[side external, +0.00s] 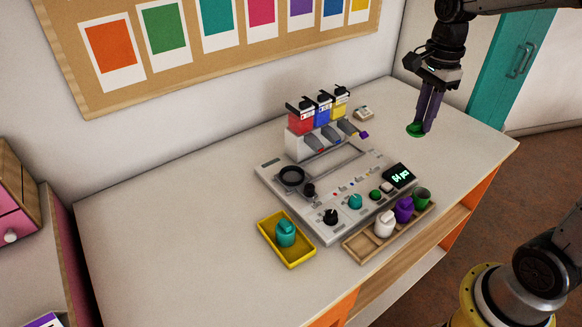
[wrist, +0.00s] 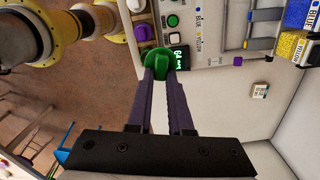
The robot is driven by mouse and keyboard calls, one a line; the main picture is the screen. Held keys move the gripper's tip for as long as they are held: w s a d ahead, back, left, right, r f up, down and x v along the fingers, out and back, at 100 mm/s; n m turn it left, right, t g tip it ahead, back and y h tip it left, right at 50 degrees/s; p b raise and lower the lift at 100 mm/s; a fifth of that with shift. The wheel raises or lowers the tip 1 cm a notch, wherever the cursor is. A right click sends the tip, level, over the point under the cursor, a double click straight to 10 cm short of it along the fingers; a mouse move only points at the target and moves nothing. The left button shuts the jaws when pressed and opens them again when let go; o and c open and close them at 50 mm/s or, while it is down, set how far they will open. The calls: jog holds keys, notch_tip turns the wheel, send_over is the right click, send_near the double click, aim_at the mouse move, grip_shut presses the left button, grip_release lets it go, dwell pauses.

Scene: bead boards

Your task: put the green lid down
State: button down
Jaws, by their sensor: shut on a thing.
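My gripper (side external: 424,127) points down with its purple fingers shut on the green lid (side external: 415,131). In the side view the lid shows at the fingertips, over the right part of the table; its height above the top is hard to tell. In the wrist view the lid (wrist: 159,57) sits at the tips of my gripper (wrist: 162,76). A green jar (side external: 421,199) stands at the right end of the wooden tray (side external: 361,246) and looks open at the top.
A purple jar (side external: 404,209) and a white jar (side external: 384,224) share the tray. A grey board (side external: 330,207) with knobs, a display (side external: 398,175) and bead hoppers (side external: 322,110) fills the middle. A teal jar (side external: 286,233) stands in a yellow tray (side external: 298,262). The table's right end (side external: 465,135) is clear.

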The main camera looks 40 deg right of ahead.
jog(key=w+a+f+n, duration=0.1)
jog(key=w+a+f, duration=0.3)
jog(key=w+a, duration=0.35)
jog(key=w+a+f+n, duration=0.2)
jog(key=w+a+f, duration=0.2)
jog(key=w+a, duration=0.35)
jog(key=w+f, duration=0.2)
jog(key=w, duration=0.2)
jog(key=w+a+f, duration=0.1)
jog(key=w+f, duration=0.2)
jog(key=w, duration=0.1)
jog(key=w+f, duration=0.3)
jog(key=w, duration=0.1)
jog(key=shift+a+f, duration=0.25)
jog(key=shift+a, duration=0.15)
jog(key=shift+w+f, duration=0.55)
jog(key=shift+f, duration=1.6)
